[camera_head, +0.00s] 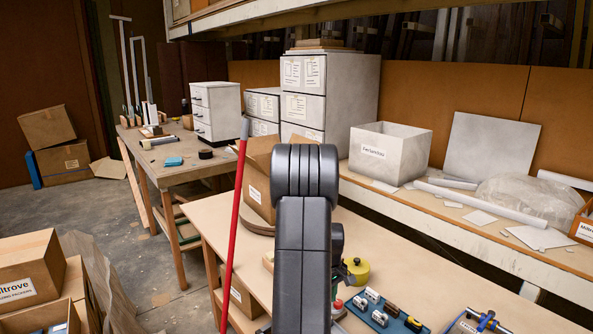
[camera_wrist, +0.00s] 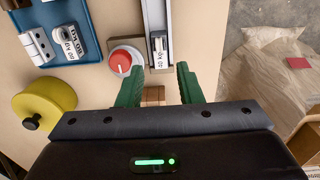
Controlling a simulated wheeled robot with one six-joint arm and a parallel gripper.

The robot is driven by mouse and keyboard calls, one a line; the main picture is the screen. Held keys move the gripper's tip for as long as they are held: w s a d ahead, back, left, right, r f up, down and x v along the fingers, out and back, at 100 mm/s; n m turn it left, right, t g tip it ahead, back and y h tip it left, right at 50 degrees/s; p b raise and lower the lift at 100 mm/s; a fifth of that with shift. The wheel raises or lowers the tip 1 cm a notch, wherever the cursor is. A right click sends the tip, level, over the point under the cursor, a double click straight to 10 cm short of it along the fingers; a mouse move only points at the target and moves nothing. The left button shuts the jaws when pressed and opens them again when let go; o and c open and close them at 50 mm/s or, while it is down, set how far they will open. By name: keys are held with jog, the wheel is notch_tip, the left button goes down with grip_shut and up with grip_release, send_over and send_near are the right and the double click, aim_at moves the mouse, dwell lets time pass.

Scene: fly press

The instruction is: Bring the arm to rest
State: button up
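My arm (camera_head: 303,240) stretches forward over the workbench (camera_head: 400,240) in the head view, and its end is hidden behind its own links. My gripper (camera_wrist: 160,82) shows in the wrist view with two green fingers spread apart. No thing is clamped between them. A small brown wooden piece (camera_wrist: 152,95) shows in the gap, clear of the right finger; its depth is hard to tell. A red knob (camera_wrist: 121,60) on a white base lies just beyond the left finger. A pale strip with a labelled metal part (camera_wrist: 158,48) lies beyond the fingertips.
A blue tray (camera_head: 382,317) with metal parts and a yellow round thing (camera_head: 357,270) with a black knob lie close right of my arm. A red pole (camera_head: 234,225) stands left of it. Cardboard boxes (camera_head: 30,270) are at lower left. Floor shows between the benches.

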notch_tip(320, 180, down, 6)
jog(key=b, duration=0.4)
jog(key=shift+b, duration=0.3)
jog(key=s+d, duration=0.1)
jog(key=s, duration=0.1)
jog(key=s+d, duration=0.4)
jog(key=shift+s+f, duration=0.1)
jog(key=shift+s, duration=0.05)
